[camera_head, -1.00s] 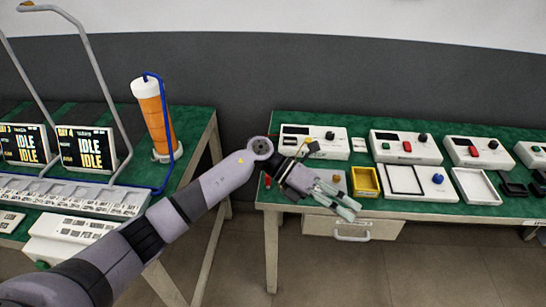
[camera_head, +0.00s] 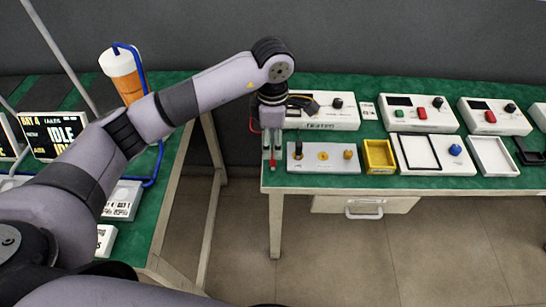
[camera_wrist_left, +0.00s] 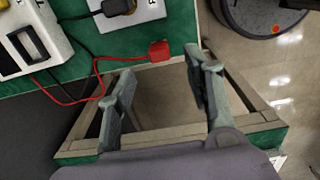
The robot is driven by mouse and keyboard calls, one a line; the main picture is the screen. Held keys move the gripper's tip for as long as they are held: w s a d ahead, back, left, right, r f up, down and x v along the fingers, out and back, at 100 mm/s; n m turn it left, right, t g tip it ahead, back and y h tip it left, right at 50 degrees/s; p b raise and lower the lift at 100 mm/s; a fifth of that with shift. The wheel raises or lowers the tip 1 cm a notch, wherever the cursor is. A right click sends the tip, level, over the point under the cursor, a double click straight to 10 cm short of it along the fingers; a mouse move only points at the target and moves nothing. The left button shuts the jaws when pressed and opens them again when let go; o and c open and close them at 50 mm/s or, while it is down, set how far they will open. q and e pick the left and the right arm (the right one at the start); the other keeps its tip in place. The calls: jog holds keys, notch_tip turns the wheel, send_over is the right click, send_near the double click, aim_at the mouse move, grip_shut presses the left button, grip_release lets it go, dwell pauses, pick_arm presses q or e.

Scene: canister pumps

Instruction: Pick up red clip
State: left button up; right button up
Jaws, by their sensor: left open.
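The red clip (camera_wrist_left: 159,50) lies at the edge of the green tabletop in the left wrist view, with a red wire trailing from it to the left. In the head view the clip (camera_head: 272,165) is a small red spot at the table's left end, just below my left gripper (camera_head: 272,147). My left gripper points down there, open and empty. In the left wrist view, its two fingers (camera_wrist_left: 160,70) are spread apart, and the clip shows beyond the gap between their tips, not between the pads. My right gripper is not in view.
White boxes with displays line the back, including one (camera_head: 340,112) near my gripper. An open floor gap (camera_head: 232,185) separates this table from the left one.

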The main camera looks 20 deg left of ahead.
aim_at(273, 160)
pick_arm(q)
notch_tip(273, 160, down, 3)
jog(key=shift+f, duration=0.1)
jog(key=shift+d+f, duration=0.1)
jog(key=shift+f, duration=0.05)
notch_tip(273, 160, down, 5)
jog(key=shift+w+r+p, duration=0.1)
jog(key=shift+p, duration=0.8)
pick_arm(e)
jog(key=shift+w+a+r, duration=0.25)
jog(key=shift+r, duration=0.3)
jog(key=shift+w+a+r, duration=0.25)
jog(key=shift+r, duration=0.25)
pick_arm(q)
jog(key=shift+c, duration=0.4)
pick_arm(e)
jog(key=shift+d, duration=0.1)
pick_arm(q)
jog(key=shift+c, duration=0.6)
jog(key=c, duration=0.8)
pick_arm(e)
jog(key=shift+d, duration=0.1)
